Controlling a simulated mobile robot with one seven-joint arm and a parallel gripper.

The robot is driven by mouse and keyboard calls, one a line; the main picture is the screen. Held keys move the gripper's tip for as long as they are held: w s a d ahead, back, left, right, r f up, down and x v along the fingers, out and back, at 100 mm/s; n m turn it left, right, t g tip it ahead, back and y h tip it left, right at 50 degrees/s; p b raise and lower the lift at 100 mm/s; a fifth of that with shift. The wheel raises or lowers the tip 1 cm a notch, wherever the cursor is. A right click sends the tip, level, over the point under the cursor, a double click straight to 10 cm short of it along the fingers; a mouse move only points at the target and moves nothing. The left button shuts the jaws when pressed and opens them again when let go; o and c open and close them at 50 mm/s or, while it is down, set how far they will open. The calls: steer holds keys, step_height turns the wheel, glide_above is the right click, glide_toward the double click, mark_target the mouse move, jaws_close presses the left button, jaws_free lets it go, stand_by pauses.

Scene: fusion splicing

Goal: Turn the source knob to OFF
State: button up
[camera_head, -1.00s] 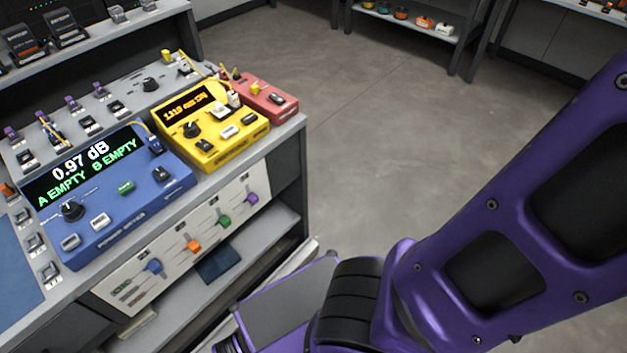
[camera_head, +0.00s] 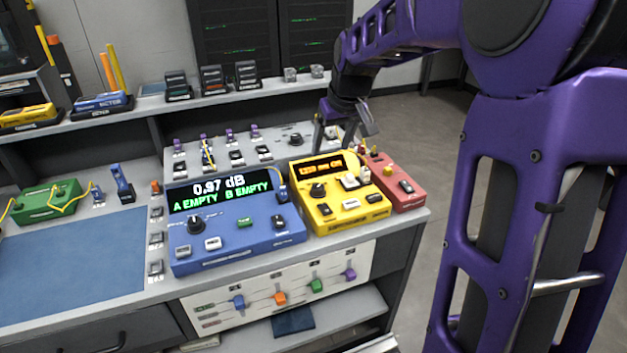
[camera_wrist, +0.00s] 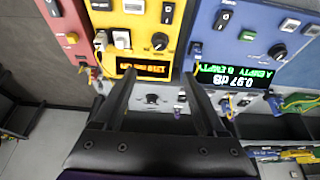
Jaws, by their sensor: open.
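The yellow box (camera_head: 371,212) has a lit orange display, partly blurred, and a round black knob (camera_head: 317,190) on its top face that looks like the source knob. In the wrist view the same knob (camera_wrist: 159,41) is beyond the fingertips, roughly centred between them. My gripper (camera_head: 343,132) is open and empty above the back of the yellow box. In the wrist view my gripper's fingers (camera_wrist: 159,76) are spread apart, touching no knob. The knob's pointer marking is too small to read.
A blue power meter (camera_head: 240,247) showing 0.97 dB stands left of the yellow box, a red box (camera_head: 407,203) right of it. Another black knob (camera_head: 296,139) sits on the grey panel behind. Thin yellow cables (camera_head: 283,183) run near the boxes. A shelf (camera_head: 215,99) stands behind.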

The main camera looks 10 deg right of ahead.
mark_target(319, 187)
steer(key=b+x, duration=0.2)
steer(key=x, duration=1.5)
steer(key=shift+f+b, duration=0.25)
steer(key=shift+b, duration=0.05)
jaws_close()
